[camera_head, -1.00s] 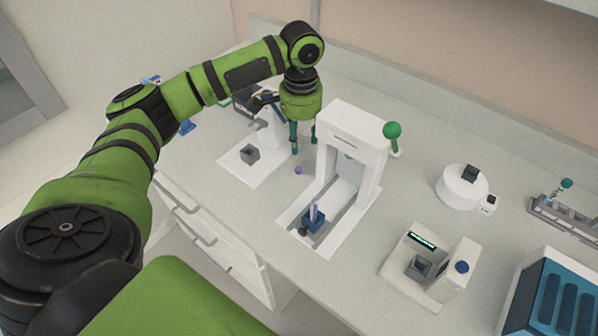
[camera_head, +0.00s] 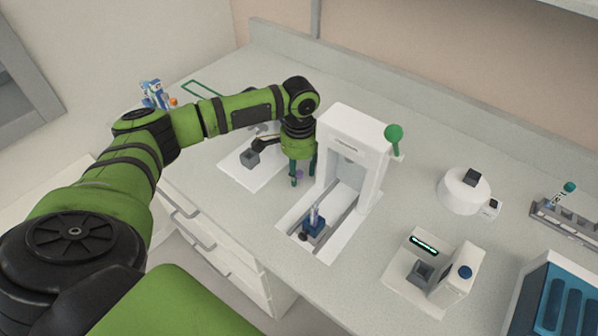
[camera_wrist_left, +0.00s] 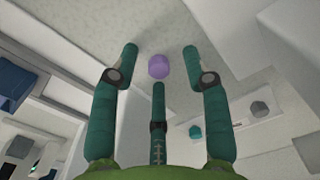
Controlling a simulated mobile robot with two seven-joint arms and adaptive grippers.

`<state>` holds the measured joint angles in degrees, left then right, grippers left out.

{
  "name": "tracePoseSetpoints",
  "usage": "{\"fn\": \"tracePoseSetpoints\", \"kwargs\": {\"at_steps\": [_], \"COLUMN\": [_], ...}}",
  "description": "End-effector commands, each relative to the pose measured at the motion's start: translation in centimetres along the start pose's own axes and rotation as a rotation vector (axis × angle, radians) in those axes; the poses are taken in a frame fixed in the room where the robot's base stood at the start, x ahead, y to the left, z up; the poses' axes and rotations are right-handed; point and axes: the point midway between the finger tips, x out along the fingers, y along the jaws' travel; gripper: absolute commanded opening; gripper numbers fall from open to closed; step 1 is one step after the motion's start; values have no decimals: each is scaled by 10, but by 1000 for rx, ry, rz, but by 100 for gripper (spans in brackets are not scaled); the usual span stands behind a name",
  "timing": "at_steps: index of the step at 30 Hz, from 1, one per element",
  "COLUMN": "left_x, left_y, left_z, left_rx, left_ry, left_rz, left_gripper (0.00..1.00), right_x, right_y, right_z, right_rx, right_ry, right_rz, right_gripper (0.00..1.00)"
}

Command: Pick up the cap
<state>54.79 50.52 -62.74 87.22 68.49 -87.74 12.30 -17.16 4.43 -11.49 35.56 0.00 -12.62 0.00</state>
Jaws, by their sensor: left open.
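The purple cap (camera_head: 299,174) lies on the bench just left of the white press-like device (camera_head: 352,150). My left gripper (camera_head: 303,180) points down over the cap, its green fingers on either side of it in the head view. In the left wrist view the cap (camera_wrist_left: 158,67) shows between the spread fingertips of the left gripper (camera_wrist_left: 157,62), and no finger appears to touch it. The gripper is open and empty. A tube (camera_head: 314,213) stands in a blue holder (camera_head: 315,228) on the device's base. My right gripper is not in view.
The white device stands close at the gripper's right. A white station with a grey block (camera_head: 250,158) is at its left. A round white device (camera_head: 463,190), a device with a display (camera_head: 430,265) and a tube rack (camera_head: 565,220) stand further right.

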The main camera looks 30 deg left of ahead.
Motion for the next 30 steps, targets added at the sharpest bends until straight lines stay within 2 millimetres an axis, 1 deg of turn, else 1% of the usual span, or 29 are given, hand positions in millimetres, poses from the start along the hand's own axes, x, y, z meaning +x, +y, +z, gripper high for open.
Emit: {"fn": "tracePoseSetpoints", "kwargs": {"at_steps": [3, 4, 6, 10, 23, 26, 30], "left_x": [0, 0, 0, 0, -2, -6, -22], "left_y": [0, 0, 0, 0, 0, 0, 0], "left_z": [0, 0, 0, 0, 0, 0, -1], "left_rx": [0, 0, 0, 0, 0, 0, 0], "left_ry": [0, 0, -1, -1, 0, 1, 4], "left_rz": [0, 0, 0, 1, 1, 1, 1], "left_gripper": [47, 43, 31, 10, 9, 9, 9], "right_x": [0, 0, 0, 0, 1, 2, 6], "right_y": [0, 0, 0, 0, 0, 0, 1], "right_z": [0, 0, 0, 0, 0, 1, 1], "right_rx": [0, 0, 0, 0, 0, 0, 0], "right_ry": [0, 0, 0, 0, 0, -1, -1], "right_rz": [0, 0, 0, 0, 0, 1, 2], "right_gripper": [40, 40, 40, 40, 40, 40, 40]}}
